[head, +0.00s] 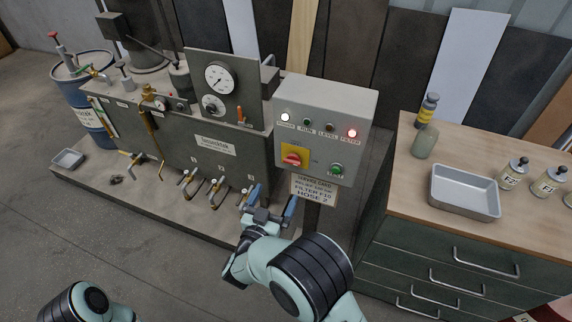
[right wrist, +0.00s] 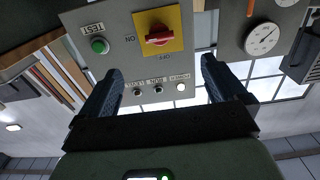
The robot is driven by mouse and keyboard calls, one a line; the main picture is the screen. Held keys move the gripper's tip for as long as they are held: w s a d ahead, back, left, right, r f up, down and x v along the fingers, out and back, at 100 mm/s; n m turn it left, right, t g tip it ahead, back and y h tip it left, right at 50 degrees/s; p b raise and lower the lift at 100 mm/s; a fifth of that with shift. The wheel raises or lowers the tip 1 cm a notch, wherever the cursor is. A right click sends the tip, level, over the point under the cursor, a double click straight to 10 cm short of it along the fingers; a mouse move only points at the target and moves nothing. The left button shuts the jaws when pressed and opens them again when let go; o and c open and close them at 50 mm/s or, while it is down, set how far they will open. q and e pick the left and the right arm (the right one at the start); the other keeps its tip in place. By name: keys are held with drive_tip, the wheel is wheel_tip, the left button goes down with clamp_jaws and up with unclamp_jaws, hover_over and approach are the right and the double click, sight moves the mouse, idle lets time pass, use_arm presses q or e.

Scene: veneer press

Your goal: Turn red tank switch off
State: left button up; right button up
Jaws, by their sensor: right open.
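The red tank switch (head: 292,160) is a red rotary handle on a yellow plate, on the front of the grey control box (head: 325,105). In the right wrist view the switch (right wrist: 158,38) appears upside down; its handle lies roughly sideways, in line with the ON mark, with the OFF mark off to another side. My right gripper (head: 271,204) is open and empty, below and in front of the box, apart from the switch. In the right wrist view its two fingers (right wrist: 160,80) stand wide apart with the switch beyond them. My left gripper is out of view.
A green test button (head: 336,169) sits right of the switch, with a lit white lamp (head: 285,117) and lit red lamp (head: 352,133) above. A service card (head: 313,188) hangs below. The tank (head: 215,145) with taps stands left; a workbench (head: 400,190) with a metal tray stands right.

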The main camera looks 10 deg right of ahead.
sight(293, 160)
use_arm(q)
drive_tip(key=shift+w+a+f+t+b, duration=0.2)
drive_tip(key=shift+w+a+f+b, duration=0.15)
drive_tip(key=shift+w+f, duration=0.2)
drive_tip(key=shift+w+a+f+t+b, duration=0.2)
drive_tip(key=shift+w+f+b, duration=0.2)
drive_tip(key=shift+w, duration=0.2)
use_arm(e)
drive_tip(key=x, duration=1.1)
drive_tip(key=shift+w+d, duration=0.25)
drive_tip(key=shift+d, duration=0.05)
